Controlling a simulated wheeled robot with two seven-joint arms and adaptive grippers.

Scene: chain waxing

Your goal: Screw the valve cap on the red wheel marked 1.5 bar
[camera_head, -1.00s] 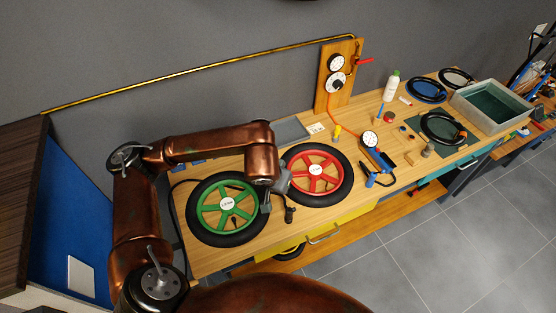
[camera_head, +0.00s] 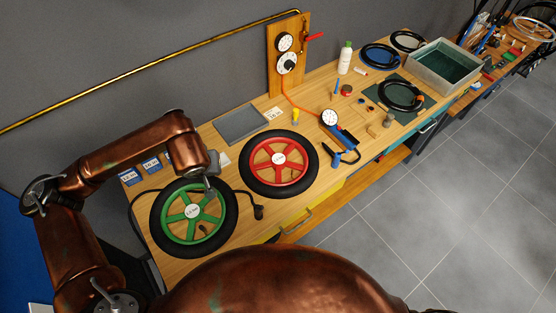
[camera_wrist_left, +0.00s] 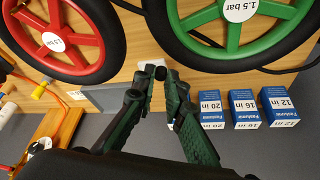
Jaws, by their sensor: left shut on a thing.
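The red wheel (camera_head: 279,184) lies flat on the bench in a black tyre; its white hub label is too small to read surely, also in the wrist view (camera_wrist_left: 53,42). The green wheel (camera_head: 166,216) lies left of it; its label reads 1.5 bar in the wrist view (camera_wrist_left: 240,8). My left gripper (camera_head: 208,184) is over the upper right of the green wheel. In the wrist view its fingers (camera_wrist_left: 161,76) are close together on a small dark piece, mostly hidden; I cannot tell whether it is the valve cap. My right gripper is out of view.
Blue-and-white boxes (camera_wrist_left: 245,108) stand behind the green wheel. A grey plate (camera_head: 243,123) lies behind the wheels. The gauge (camera_head: 330,117) with its blue pump and hose is right of the red wheel. A gauge board (camera_head: 272,72) stands at the wall.

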